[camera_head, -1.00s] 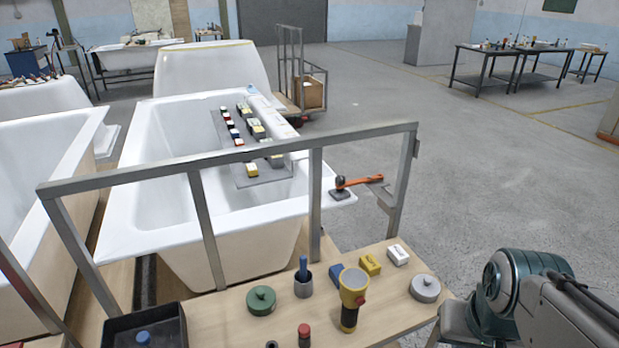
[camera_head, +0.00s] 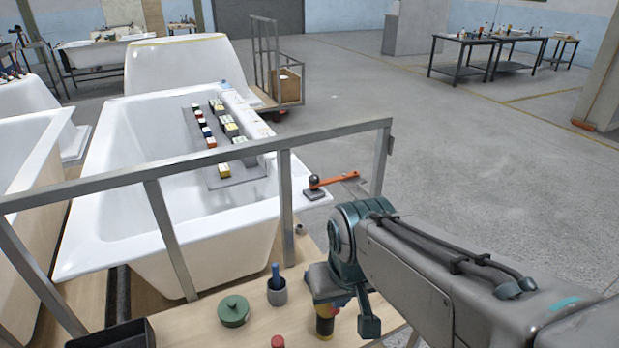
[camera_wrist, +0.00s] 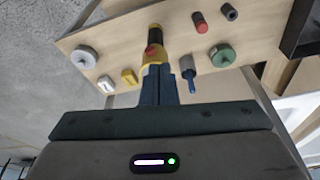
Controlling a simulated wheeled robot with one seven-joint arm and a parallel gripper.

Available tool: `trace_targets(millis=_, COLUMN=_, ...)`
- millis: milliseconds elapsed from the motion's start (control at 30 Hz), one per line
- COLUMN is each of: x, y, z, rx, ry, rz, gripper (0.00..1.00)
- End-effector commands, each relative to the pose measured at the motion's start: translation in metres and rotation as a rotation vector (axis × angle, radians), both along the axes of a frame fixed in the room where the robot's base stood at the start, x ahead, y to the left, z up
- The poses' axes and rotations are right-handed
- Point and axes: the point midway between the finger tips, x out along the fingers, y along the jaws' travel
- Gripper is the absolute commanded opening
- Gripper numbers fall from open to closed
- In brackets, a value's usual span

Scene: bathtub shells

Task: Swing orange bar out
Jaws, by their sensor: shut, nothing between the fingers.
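The orange bar (camera_head: 338,179) lies across the white tub's near right corner, running from a black knobbed base (camera_head: 313,189) toward a grey metal plate at its right. It is not visible in the wrist view. My gripper shows in the wrist view (camera_wrist: 158,72), its two dark fingers together and empty, pointing toward the wooden bench with the yellow flashlight (camera_wrist: 154,50) beyond their tips. In the head view my arm crosses the lower right, in front of and below the bar, and the fingertips cannot be made out clearly. My gripper is apart from the bar.
The bench holds a green lid (camera_head: 233,311), a cup (camera_head: 277,290) and a flashlight (camera_head: 324,325). Open floor (camera_head: 470,170) lies right.

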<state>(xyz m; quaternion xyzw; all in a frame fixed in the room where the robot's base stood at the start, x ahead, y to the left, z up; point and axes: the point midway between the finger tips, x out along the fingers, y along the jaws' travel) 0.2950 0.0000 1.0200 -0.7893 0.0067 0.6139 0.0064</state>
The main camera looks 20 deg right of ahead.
Motion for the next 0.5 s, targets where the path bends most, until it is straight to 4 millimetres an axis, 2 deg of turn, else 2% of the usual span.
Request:
trace_targets(millis=167, x=0.013, y=-0.005, z=-0.004, rx=-0.014, ry=-0.019, rz=-0.033, gripper=0.0)
trace_targets(millis=267, x=0.04, y=-0.013, z=-0.013, rx=-0.038, ry=-0.063, rz=-0.094, gripper=0.0)
trace_targets(millis=367, x=0.082, y=-0.028, z=-0.026, rx=-0.059, ry=-0.138, rz=-0.185, gripper=0.0)
trace_targets(millis=500, x=0.149, y=-0.051, z=-0.049, rx=-0.047, ry=-0.266, rz=-0.306, gripper=0.0)
